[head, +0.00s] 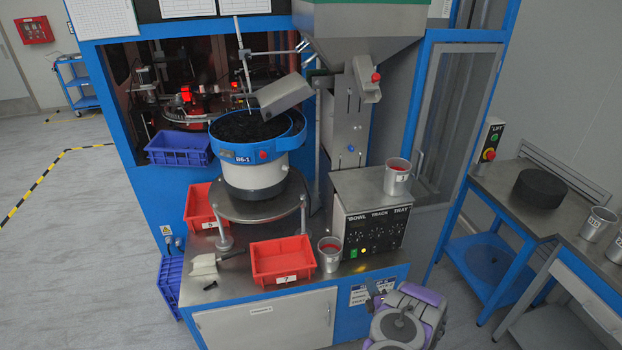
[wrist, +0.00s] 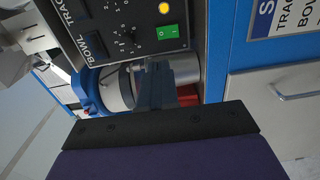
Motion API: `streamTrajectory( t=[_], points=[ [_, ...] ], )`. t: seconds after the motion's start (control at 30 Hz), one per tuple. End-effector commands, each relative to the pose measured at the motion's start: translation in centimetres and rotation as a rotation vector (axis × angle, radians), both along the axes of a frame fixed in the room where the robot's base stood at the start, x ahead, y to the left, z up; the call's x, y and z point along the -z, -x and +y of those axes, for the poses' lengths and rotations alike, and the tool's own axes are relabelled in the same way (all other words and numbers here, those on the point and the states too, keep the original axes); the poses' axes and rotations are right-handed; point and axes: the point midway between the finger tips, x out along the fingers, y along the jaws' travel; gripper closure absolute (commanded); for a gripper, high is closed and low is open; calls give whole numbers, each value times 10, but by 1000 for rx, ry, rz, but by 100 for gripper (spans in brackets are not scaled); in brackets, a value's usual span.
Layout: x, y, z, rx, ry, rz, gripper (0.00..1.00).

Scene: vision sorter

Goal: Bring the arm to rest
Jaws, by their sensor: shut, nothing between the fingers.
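My arm (head: 405,318) shows at the bottom right of centre in the head view, in purple and grey, low in front of the machine's cabinet. The fingers of my gripper are hard to make out there. In the wrist view my gripper (wrist: 156,84) points away from the camera, beyond a dark plate and a purple housing. Its dark fingers are together with nothing between them. Behind them are the control box (wrist: 130,28) with its green switch and a steel cup (wrist: 186,69).
In the head view the machine's steel top holds a feeder bowl (head: 255,170), red bins (head: 283,262) (head: 200,207), a cup (head: 330,254) and the control box (head: 372,215) with another cup (head: 397,176) on it. A side bench (head: 520,200) stands right. Open floor (head: 70,250) lies left.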

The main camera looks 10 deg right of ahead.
Motion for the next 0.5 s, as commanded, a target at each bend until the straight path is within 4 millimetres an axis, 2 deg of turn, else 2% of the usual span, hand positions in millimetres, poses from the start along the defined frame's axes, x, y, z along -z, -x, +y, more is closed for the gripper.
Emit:
streamTrajectory(
  t=[0.13, 0.23, 0.5],
  points=[
    [-6, -9, 3, 1, -22, 14, 100],
    [-19, -26, 10, 4, -70, 48, 100],
    [-71, -76, 43, 25, -269, 210, 100]
  ],
)
